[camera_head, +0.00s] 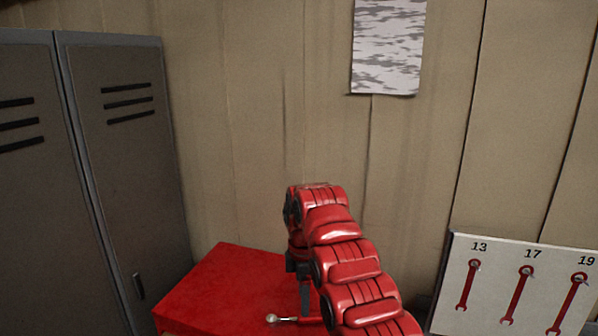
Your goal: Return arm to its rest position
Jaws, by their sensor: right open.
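My right arm, red and segmented, rises from the lower right and bends down over a red cabinet top (215,285). My right gripper (304,298) hangs at its end with its dark fingers pointing down, open. A small wrench-like tool (285,320) with a silver end and red handle lies on the red top just below the fingers. Its right end is hidden behind my arm. I cannot tell whether the fingers touch it. My left gripper is not in view.
Grey metal lockers (125,190) stand at the left. A white board (495,285) at the lower right bears red wrenches marked 13, 17 and 19, close to my arm. A paper sheet (388,45) hangs on the panelled wall (260,120). The space above the arm is free.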

